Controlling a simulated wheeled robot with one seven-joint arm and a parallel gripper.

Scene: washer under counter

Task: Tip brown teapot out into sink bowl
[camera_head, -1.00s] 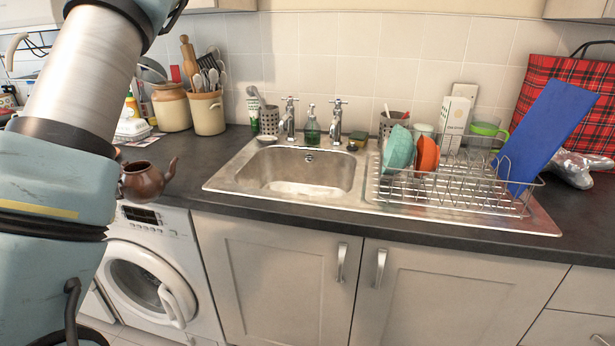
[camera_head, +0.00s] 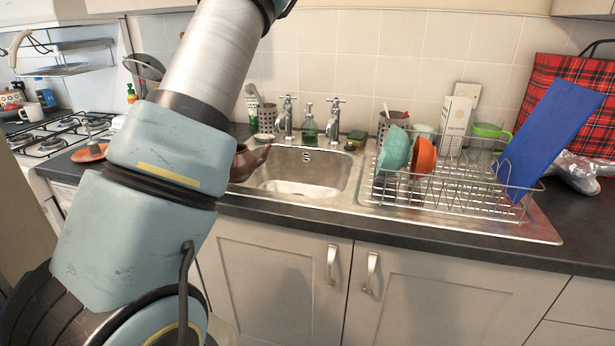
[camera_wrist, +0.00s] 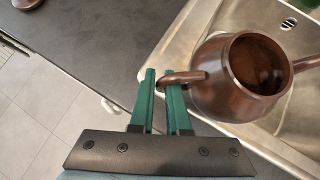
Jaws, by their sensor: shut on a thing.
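My arm hides part of the teapot and my gripper there. The steel bowl also shows in the wrist view (camera_wrist: 297,120), partly behind the teapot. No liquid is visible.
Two taps (camera_head: 333,120) and a green soap bottle (camera_head: 308,124) stand behind the bowl. A wire dish rack (camera_head: 455,190) with bowls and a blue board (camera_head: 548,135) is on the right. A gas hob (camera_head: 60,132) is at left.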

